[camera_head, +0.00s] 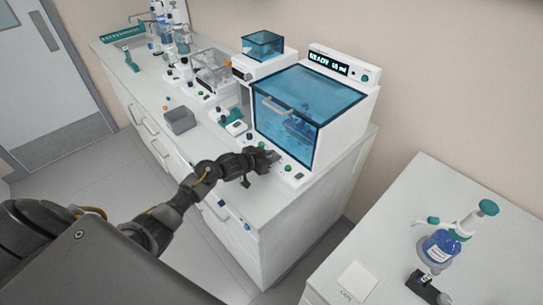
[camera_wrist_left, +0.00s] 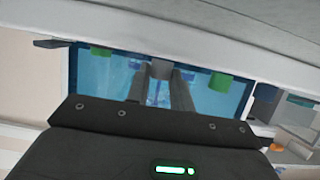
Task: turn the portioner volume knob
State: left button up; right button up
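The portioner (camera_head: 340,125) is a white machine with a blue see-through front cover and a lit display (camera_head: 328,64) on top, which seems to read READY and a volume in ml. My left gripper (camera_head: 270,156) is at the row of controls along its lower front edge and hides part of that row. In the left wrist view, a grey knob (camera_wrist_left: 160,70) sticks out of the white panel between the tips of my left gripper (camera_wrist_left: 161,84). The fingers stand apart, one on each side of the knob; whether they touch it is unclear. My right gripper is out of view.
Green knobs flank the grey one in the left wrist view (camera_wrist_left: 220,81). Left of the portioner, the white bench holds a smaller blue-topped device (camera_head: 262,55), a grey bin (camera_head: 179,120) and bottles. A second table (camera_head: 400,220) at right holds a blue pump bottle (camera_head: 441,246).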

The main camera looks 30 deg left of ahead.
pick_arm(q)
grip_shut()
jog(key=shift+w+a+m+h+b, duration=0.1)
jog(key=shift+a+m+h+b, duration=0.1)
jog(key=shift+m+h+b, duration=0.3)
jog(key=m+g+h+b, duration=0.1)
jog(key=b, duration=0.1)
jog(key=m+g+h+b, duration=0.1)
jog(key=m+h, duration=0.1)
jog(key=shift+w+a+f+b, duration=0.15)
jog(key=shift+f+b, duration=0.15)
jog(key=shift+b, duration=0.1)
jog(key=shift+r+m+g+h+b, duration=0.25)
jog(key=shift+m+g+h+b, duration=0.15)
jog(key=shift+g, duration=0.1)
jog(key=shift+r, duration=0.1)
jog(key=o, duration=0.6)
grip_release()
jog(key=shift+o, duration=0.2)
